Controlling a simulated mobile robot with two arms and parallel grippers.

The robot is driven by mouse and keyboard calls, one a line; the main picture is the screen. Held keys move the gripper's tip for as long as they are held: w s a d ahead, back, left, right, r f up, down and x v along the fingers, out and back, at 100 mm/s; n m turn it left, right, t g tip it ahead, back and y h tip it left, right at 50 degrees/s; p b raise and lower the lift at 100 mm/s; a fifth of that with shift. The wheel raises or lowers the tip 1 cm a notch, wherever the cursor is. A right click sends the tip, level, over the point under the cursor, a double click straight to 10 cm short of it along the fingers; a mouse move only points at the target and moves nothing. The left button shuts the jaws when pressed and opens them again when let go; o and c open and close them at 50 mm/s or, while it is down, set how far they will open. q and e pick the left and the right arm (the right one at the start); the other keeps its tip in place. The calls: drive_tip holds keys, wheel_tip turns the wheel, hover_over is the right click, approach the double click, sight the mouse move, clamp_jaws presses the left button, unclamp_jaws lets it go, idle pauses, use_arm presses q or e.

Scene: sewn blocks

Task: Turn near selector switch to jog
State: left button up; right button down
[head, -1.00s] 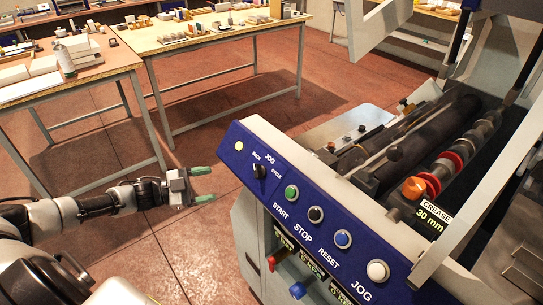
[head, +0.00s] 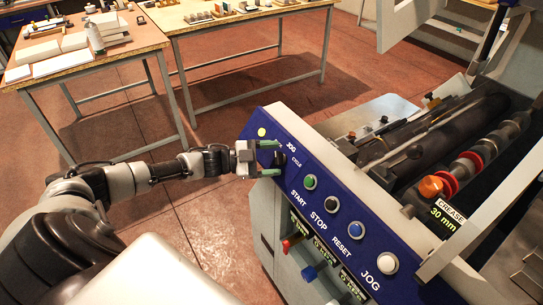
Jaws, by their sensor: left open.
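The near selector switch (head: 281,160) is a small black knob on the blue control panel (head: 323,189), below the JOG label and beside the CYCLE label. It is partly hidden by my left gripper, and I cannot tell which way it points. My left gripper (head: 270,158) is open, its two green-tipped fingers reaching over the panel's left end. One fingertip is above the knob and one below it in the picture. I cannot tell whether they touch it. My right gripper is not in view.
Along the panel run a green START button (head: 310,181), a black STOP button (head: 332,204), a blue RESET button (head: 355,229) and a white JOG button (head: 387,262). Red (head: 290,243) and blue (head: 313,271) levers stick out below. Rollers lie behind. Work tables stand at the back left.

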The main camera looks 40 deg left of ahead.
use_arm(q)
drive_tip(key=shift+c, duration=0.5)
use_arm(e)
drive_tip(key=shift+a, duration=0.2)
use_arm(q)
drive_tip(key=c, duration=0.8)
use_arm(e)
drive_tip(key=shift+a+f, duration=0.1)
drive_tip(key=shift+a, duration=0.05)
